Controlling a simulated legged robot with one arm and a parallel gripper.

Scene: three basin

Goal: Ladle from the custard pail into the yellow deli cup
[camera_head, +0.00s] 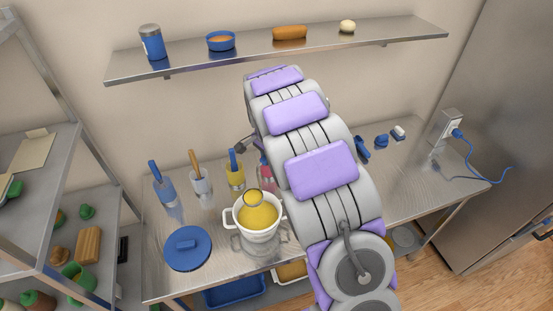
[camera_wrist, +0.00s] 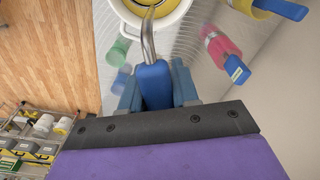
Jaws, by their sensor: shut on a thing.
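The custard pail (camera_head: 239,221) is a white two-handled pot of yellow custard on the steel table. A ladle's round bowl (camera_head: 253,198) shows at the custard in its mouth; I cannot tell how deep it sits. In the wrist view my gripper (camera_wrist: 155,90) is shut on the ladle's blue handle (camera_wrist: 153,75), and the metal neck runs up to the pail (camera_wrist: 176,20). The yellow deli cup (camera_head: 236,181) stands behind the pail, slightly left, with a blue-handled tool in it; its edge also shows in the wrist view (camera_wrist: 245,6).
A blue lid (camera_head: 188,258) lies left of the pail. A clear cup (camera_head: 201,185) and a blue cup (camera_head: 165,193), both with tools, stand left of the yellow cup. A pink cup (camera_head: 265,178) is close to my arm. A wall shelf (camera_head: 270,50) runs above.

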